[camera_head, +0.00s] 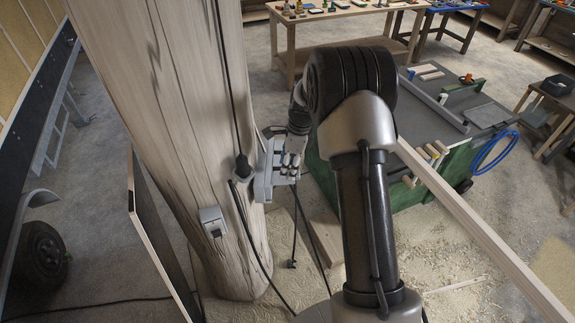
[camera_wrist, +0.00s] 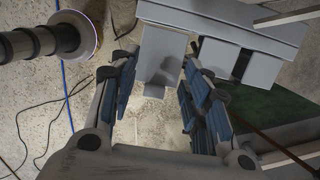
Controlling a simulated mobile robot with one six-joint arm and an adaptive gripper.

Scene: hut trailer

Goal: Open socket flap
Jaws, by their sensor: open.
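A grey socket box (camera_head: 263,181) sits at the right side of the wooden post in the head view, partly hidden by my gripper and wrist. In the wrist view its grey body (camera_wrist: 215,25) spans the top. A light grey flap (camera_wrist: 161,50) projects from it between my fingertips, and a second grey flap (camera_wrist: 250,64) lies to the right. My gripper (camera_wrist: 156,72) is open, with one blue-padded finger on each side of the first flap. I cannot tell whether either finger touches it. Another grey socket (camera_head: 212,221) with a dark front is lower on the post.
The thick wooden post (camera_head: 180,110) stands beside my gripper, with a black plug (camera_head: 243,165) and hanging cables. A wooden beam (camera_head: 480,230) slants across the right. A dark-topped bench (camera_head: 440,95) with a blue hose (camera_head: 495,152) stands behind. Sawdust covers the floor.

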